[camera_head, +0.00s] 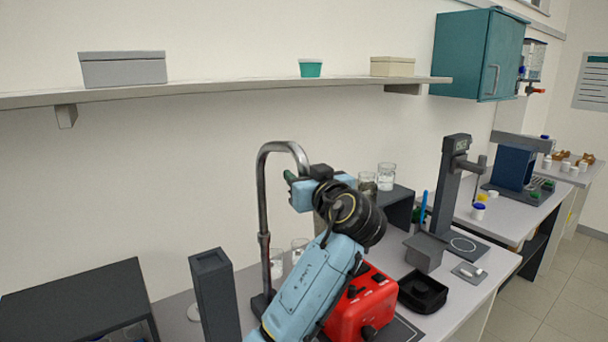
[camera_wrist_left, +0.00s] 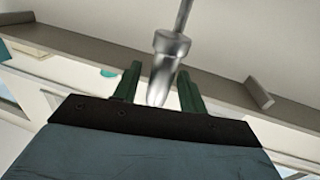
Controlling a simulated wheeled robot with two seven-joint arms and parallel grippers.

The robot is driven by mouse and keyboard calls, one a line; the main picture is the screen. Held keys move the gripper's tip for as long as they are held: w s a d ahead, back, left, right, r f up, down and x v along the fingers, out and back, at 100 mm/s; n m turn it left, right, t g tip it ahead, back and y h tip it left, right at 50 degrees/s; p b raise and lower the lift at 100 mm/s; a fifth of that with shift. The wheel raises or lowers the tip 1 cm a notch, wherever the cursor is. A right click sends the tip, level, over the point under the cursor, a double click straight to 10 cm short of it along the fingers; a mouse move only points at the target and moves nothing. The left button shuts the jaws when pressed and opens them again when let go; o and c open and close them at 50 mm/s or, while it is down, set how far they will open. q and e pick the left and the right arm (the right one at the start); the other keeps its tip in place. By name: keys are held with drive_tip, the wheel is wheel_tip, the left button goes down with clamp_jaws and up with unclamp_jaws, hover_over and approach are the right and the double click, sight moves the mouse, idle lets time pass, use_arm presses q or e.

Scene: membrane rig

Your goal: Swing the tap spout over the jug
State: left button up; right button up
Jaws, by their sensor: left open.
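The tap (camera_head: 263,200) is a tall grey metal pipe that rises from the bench and bends over to the right at its top. Its spout end (camera_wrist_left: 167,62) hangs between the two green fingers of my left gripper (camera_wrist_left: 158,85) in the left wrist view. In the head view my left gripper (camera_head: 292,178) is at the down-turned end of the spout. The fingers are open, one on each side of it; I cannot tell whether either touches. I cannot pick out the jug for certain; clear glass vessels (camera_head: 299,246) stand behind my left arm, partly hidden. My right gripper is not in view.
A red device (camera_head: 362,308) stands close to my left forearm. A dark post (camera_head: 214,295) rises left of the tap. Glass jars (camera_head: 386,176) stand on a dark box behind my wrist. A wall shelf (camera_head: 220,88) runs above. A grey stand (camera_head: 447,195) is at the right.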

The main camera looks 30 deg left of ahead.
use_arm(q)
drive_tip(key=shift+c, duration=1)
clamp_jaws()
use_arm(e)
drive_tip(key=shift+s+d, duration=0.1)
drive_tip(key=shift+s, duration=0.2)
use_arm(q)
drive_tip(key=shift+w, duration=0.1)
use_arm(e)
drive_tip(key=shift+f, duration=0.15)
